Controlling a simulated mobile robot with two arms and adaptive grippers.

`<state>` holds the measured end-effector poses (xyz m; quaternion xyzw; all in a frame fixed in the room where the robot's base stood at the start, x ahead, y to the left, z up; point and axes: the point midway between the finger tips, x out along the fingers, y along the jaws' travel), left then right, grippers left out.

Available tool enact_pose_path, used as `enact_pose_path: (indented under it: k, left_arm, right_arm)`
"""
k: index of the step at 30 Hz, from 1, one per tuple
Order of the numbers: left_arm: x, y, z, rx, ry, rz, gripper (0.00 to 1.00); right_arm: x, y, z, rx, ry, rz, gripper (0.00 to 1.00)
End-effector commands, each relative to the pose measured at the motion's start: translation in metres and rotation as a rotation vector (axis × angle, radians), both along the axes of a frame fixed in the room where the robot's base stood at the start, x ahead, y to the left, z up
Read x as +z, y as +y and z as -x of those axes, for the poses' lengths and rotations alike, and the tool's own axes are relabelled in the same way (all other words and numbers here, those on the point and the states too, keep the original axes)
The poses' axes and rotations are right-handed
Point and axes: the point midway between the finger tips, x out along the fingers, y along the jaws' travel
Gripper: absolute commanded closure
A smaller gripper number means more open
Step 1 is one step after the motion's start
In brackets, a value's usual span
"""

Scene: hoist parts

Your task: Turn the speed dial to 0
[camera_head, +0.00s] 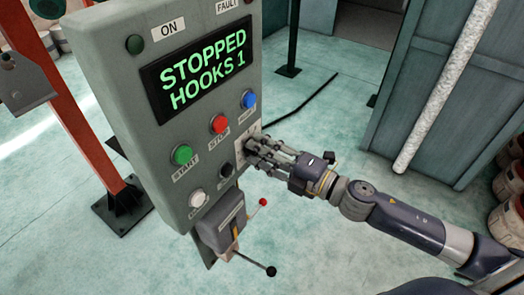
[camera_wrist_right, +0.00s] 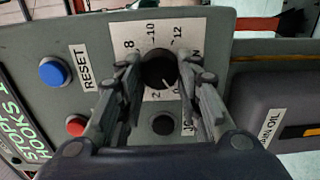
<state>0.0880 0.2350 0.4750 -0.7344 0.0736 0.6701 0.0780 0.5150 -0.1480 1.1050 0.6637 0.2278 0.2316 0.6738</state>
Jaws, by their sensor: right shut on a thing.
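The speed dial is a round black knob (camera_wrist_right: 157,70) on a white scale plate (camera_wrist_right: 151,22) in the right wrist view. Numbers such as 8, 10 and 12 show around it; others are partly covered. Its pointer setting is not clear. My right gripper (camera_wrist_right: 160,74) is shut on the knob, one finger on each side. In the head view my right gripper (camera_head: 254,149) reaches in from the right to the control panel (camera_head: 195,63) and covers the knob. My left gripper is not in view.
Near the dial are a blue RESET button (camera_head: 248,99), a red STOP button (camera_head: 219,124), a green START button (camera_head: 182,155) and a black button (camera_head: 226,171). The display (camera_head: 202,68) reads STOPPED HOOKS 1. A lever box (camera_head: 222,222) sits below.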

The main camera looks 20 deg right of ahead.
Motion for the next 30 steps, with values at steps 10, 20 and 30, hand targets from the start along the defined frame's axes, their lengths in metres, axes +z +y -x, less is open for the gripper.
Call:
enact_pose_path:
  k: [10, 20, 30]
  left_arm:
    - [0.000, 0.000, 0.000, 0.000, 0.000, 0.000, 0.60]
    - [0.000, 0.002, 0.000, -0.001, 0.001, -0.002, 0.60]
    - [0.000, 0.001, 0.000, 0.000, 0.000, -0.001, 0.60]
  right_arm:
    - [-0.001, 0.000, 0.000, 0.001, 0.001, 0.001, 0.48]
    - [-0.001, -0.003, 0.004, 0.001, 0.002, -0.001, 0.48]
    - [-0.002, -0.023, 0.031, 0.000, 0.005, -0.001, 0.48]
